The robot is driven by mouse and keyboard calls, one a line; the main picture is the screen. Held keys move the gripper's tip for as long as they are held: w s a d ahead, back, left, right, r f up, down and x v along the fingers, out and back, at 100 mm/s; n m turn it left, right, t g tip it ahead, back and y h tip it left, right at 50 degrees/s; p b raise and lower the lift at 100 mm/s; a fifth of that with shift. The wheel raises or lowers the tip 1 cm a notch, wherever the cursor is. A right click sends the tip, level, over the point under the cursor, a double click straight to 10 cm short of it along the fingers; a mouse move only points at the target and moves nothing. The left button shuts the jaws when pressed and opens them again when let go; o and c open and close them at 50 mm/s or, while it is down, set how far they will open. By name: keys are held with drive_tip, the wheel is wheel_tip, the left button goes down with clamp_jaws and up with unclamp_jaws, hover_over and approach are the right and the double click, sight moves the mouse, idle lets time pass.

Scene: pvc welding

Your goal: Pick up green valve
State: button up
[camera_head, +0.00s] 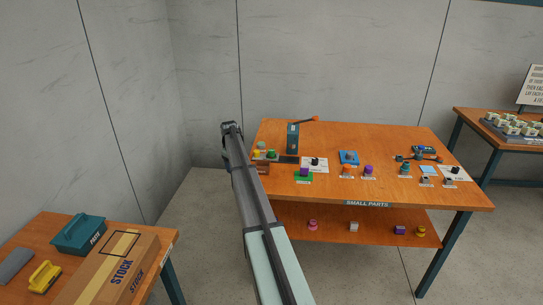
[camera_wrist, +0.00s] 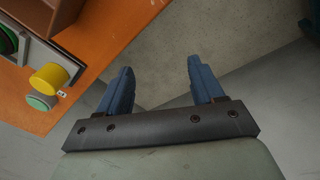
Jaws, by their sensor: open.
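My gripper (camera_head: 231,127) is at the left end of the small-parts table in the head view. In the wrist view my gripper (camera_wrist: 160,70) is open and empty, with bare floor between its two blue fingers. A green round piece (camera_head: 272,153) sits near the table's left edge; it may be the green valve, but it is too small to tell. In the wrist view a dark green round piece (camera_wrist: 8,40) is partly cut off at the upper left. A yellow cylinder (camera_wrist: 48,77) and a pale green disc (camera_wrist: 42,101) are between it and my gripper.
The small-parts table (camera_head: 410,190) also bears a dark upright device (camera_head: 292,138), a green block with a purple top (camera_head: 303,175), a blue item (camera_head: 348,157) and several small parts. A side table at lower left holds a stock box (camera_head: 115,268) and a teal box (camera_head: 78,236).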

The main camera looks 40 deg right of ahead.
sight(272, 150)
drive_tip(key=s+d+r+m+y, duration=0.1)
drive_tip(key=s+d+r, duration=0.2)
drive_tip(key=d+r, duration=0.6)
drive_tip(key=s+d+r+m, duration=0.2)
drive_tip(key=s+d+r, duration=0.1)
drive_tip(key=d+r, duration=0.6)
drive_tip(key=f, duration=0.5)
drive_tip(key=w+d+f, duration=0.1)
drive_tip(key=f, duration=0.3)
drive_tip(key=w+f, duration=0.1)
drive_tip(key=f, duration=0.4)
drive_tip(key=shift+d+f, duration=0.15)
drive_tip(key=shift+f, duration=0.2)
drive_tip(key=c, duration=1.1)
drive_tip(key=shift+r, duration=0.15)
drive_tip(key=shift+c, duration=0.2)
